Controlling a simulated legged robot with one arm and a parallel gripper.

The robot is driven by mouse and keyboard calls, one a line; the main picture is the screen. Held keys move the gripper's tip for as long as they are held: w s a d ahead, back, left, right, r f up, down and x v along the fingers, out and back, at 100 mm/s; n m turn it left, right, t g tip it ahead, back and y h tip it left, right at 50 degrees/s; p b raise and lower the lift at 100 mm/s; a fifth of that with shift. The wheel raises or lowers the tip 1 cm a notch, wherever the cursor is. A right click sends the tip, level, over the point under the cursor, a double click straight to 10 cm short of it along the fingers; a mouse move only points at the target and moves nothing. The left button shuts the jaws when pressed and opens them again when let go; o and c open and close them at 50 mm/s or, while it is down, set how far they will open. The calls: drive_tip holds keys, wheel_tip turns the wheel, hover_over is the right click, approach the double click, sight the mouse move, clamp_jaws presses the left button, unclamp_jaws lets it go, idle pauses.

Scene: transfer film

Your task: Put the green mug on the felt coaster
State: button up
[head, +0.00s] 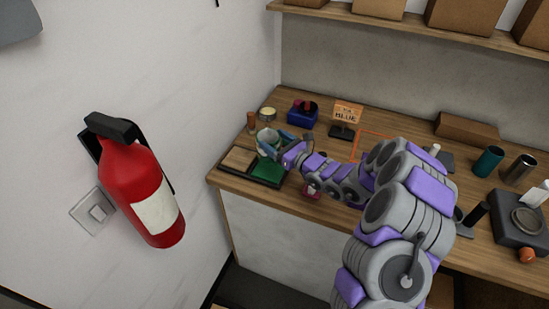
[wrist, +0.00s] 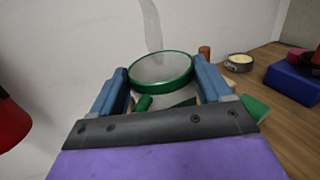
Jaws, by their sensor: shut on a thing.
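The green mug (wrist: 178,84) has a green rim and handle and a pale inside, and stands roughly upright between the blue fingers of my gripper (wrist: 163,90). My gripper (head: 273,141) is shut on it; in the head view the mug (head: 264,137) is partly hidden by the fingers. Contact under the mug is hidden.
A brown cylinder (head: 252,122), a small round tin (head: 268,114) and a blue box (head: 302,113) stand behind the mug. An orange sign (head: 347,113) is to the right. A fire extinguisher (head: 141,190) hangs on the left wall.

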wheel_tip(320, 180, down, 3)
drive_tip(key=shift+a+r, duration=0.1)
drive_tip(key=shift+a, duration=0.05)
drive_tip(key=shift+d+f+b, duration=0.25)
drive_tip(key=shift+f, duration=0.7)
drive_tip(key=shift+d+f+b, duration=0.2)
drive_tip(key=shift+d+f, duration=0.05)
drive_tip(key=shift+f, duration=0.65)
drive_tip(key=shift+r, duration=0.1)
drive_tip(key=shift+a, duration=0.15)
drive_tip(key=o, duration=1.7)
drive_tip(key=shift+a, duration=0.15)
drive_tip(key=shift+c, duration=0.2)
drive_tip(key=shift+d, duration=0.2)
